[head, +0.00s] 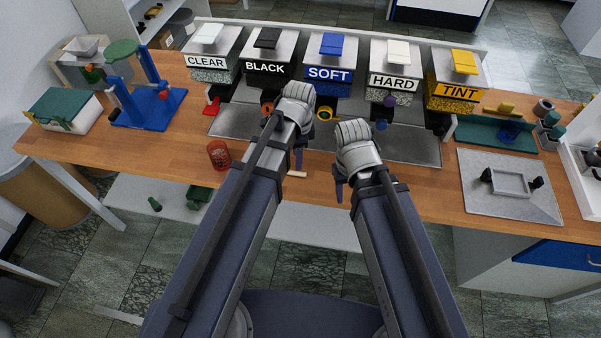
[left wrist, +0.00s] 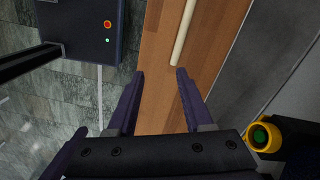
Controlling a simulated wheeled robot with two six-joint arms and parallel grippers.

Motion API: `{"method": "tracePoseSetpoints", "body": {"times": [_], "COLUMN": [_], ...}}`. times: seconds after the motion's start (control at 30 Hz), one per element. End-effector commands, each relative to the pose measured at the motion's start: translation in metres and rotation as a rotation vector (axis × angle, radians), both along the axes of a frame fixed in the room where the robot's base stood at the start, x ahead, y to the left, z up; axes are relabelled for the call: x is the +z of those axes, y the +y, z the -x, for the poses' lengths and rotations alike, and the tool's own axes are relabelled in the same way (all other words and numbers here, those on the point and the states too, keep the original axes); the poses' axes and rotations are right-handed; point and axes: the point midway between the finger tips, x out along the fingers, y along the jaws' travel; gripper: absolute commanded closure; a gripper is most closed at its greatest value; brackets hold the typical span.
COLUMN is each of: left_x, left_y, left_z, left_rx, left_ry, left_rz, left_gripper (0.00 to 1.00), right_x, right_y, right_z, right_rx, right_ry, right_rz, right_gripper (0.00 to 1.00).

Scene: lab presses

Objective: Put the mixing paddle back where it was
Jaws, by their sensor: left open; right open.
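A pale wooden stick, which looks like the mixing paddle (head: 297,174), lies on the wooden bench near its front edge, partly hidden by my left arm in the head view. In the left wrist view the paddle (left wrist: 183,32) lies on the wood just beyond my left fingertips, apart from them. My left gripper (head: 299,158) is open and empty above the bench; its two fingers (left wrist: 160,73) show spread in the left wrist view. My right gripper (head: 340,190) is open and empty to the right, over the front edge of the bench.
Hoppers marked CLEAR (head: 207,62), BLACK (head: 266,68), SOFT (head: 328,74), HARD (head: 393,82) and TINT (head: 457,90) line the back. A red cup (head: 219,154) stands left of my left arm. A blue press (head: 143,100) stands at left; a grey plate (head: 508,205) lies at right.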

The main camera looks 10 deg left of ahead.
Motion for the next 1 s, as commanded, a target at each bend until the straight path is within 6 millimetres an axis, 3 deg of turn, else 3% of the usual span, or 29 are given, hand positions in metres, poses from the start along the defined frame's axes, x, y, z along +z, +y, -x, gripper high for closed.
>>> {"method": "tracePoseSetpoints", "body": {"times": [0.03, 0.2, 0.4, 0.6, 0.9, 1.0], "left_x": [0.0, 0.001, 0.001, 0.001, 0.001, -0.009], "left_y": [-0.006, -0.02, -0.029, -0.032, -0.032, -0.032], "left_z": [0.02, 0.062, 0.094, 0.105, 0.105, 0.105], "left_rx": [0.098, 0.479, 0.805, 0.941, 0.952, 0.952], "left_ry": [0.0, -0.01, -0.034, -0.046, -0.047, -0.047], "left_rz": [-0.01, -0.048, -0.078, -0.091, -0.091, -0.09], "left_gripper": [0.49, 0.49, 0.49, 0.49, 0.49, 0.49], "right_x": [0.0, 0.0, 0.0, 0.0, -0.001, -0.01], "right_y": [0.0, 0.0, 0.0, 0.0, 0.0, 0.0], "right_z": [0.0, 0.0, 0.0, 0.0, 0.0, 0.0], "right_rx": [0.0, 0.0, 0.0, 0.0, 0.0, 0.0], "right_ry": [0.0, 0.0, 0.0, 0.0, 0.0, 0.0], "right_rz": [0.0, 0.0, 0.0, 0.0, 0.0, 0.0], "right_gripper": [0.5, 0.5, 0.5, 0.5, 0.5, 0.5]}}
